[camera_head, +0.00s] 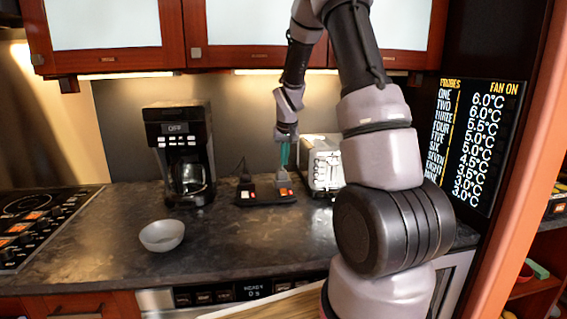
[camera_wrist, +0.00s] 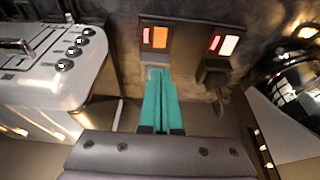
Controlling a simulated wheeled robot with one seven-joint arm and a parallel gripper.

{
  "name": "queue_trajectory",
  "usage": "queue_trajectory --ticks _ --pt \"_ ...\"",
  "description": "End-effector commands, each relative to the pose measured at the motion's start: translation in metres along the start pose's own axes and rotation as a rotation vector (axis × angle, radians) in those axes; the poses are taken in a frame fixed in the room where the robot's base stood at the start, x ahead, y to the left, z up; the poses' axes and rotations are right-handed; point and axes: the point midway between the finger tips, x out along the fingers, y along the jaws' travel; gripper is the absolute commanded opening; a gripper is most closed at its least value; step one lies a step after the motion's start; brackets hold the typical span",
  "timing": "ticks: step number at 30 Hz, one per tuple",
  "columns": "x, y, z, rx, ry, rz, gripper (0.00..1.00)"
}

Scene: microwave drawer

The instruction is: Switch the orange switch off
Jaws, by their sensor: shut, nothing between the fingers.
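A dark power strip (camera_head: 265,197) lies on the counter between the coffee maker and the toaster. The orange switch (camera_wrist: 160,37) is on its left unit in the wrist view, with a small red light beside it. It also shows at the strip's right end in the head view (camera_head: 286,191). A white switch (camera_wrist: 228,46) with a red light is on the other unit. My gripper (camera_wrist: 158,74) has its teal fingers shut and empty, pointing at the orange switch's unit, just short of the switch. The head view shows my gripper (camera_head: 284,166) above that end. Whether the tips touch anything, I cannot tell.
The white toaster (camera_head: 323,163) stands close to the right of my gripper, and the black coffee maker (camera_head: 181,155) stands to the left. A grey bowl (camera_head: 162,236) sits on the front counter. The counter in front of the strip is clear.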

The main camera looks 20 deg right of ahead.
Motion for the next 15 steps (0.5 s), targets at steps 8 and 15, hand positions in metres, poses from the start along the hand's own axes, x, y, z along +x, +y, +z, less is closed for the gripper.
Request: queue_trajectory --ticks 8,15 --pt "0.062 0.001 0.001 0.001 -0.005 0.001 0.0" --pt "0.1 0.0 0.006 -0.001 -0.003 0.0 0.0"
